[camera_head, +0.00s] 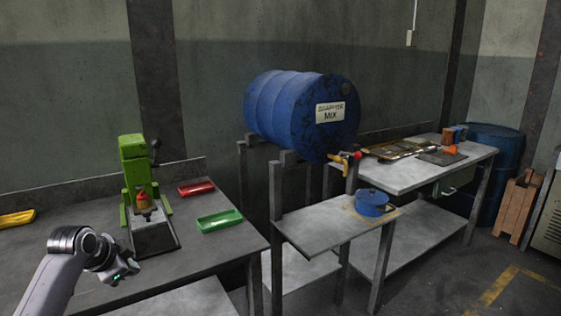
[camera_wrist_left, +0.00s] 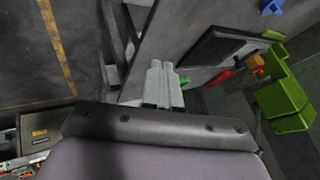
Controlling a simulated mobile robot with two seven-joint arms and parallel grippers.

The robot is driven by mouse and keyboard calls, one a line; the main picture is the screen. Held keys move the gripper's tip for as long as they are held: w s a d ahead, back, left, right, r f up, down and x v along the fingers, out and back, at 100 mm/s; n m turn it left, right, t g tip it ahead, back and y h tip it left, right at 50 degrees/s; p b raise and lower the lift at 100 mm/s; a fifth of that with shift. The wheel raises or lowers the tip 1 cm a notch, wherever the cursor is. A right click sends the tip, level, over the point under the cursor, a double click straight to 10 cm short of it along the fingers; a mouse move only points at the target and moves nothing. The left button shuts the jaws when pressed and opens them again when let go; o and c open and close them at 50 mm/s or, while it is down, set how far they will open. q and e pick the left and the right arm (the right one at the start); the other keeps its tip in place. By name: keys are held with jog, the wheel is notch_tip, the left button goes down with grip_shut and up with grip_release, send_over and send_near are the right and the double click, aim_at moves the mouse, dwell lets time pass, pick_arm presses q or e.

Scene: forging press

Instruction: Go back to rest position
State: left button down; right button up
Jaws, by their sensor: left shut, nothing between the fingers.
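My left gripper (camera_head: 124,272) is low at the left in the head view, over the front part of the left workbench (camera_head: 60,275). Its pale fingers (camera_wrist_left: 163,84) are shut together in the left wrist view, with nothing between them. The gripper is apart from the green press (camera_head: 135,160), which stands behind it on the bench. The press also shows at the right of the left wrist view (camera_wrist_left: 284,98). A small red and yellow piece (camera_head: 143,201) sits in the press. My right gripper is in neither view.
A red tray (camera_head: 197,188) and a green tray (camera_head: 219,220) lie right of the press; a yellow tray (camera_head: 16,218) lies far left. A blue drum (camera_head: 290,105) rests on a stand, with a blue pot (camera_head: 371,203) below its tap. Floor is free at front right.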

pick_arm(q)
jog(key=s+d+f+n+t, duration=0.1)
jog(key=s+d+f+n, duration=0.15)
jog(key=s+f, duration=0.5)
jog(key=s+d+f+n, duration=0.1)
jog(key=s+d+f, duration=0.3)
jog(key=f, duration=0.6)
jog(key=s+d+f+n, duration=0.1)
jog(key=s+d, duration=0.1)
jog(key=s, duration=0.5)
jog(key=s+d+f+n+t+h, duration=0.1)
jog(key=s+d, duration=0.2)
jog(key=s, duration=0.4)
jog(key=s+d+f+n+t, duration=0.1)
jog(key=s+d+n, duration=0.1)
jog(key=s, duration=0.4)
jog(key=shift+s+d+f, duration=0.15)
jog(key=shift+s+d, duration=0.2)
jog(key=shift+s, duration=0.05)
jog(key=shift+a, duration=0.15)
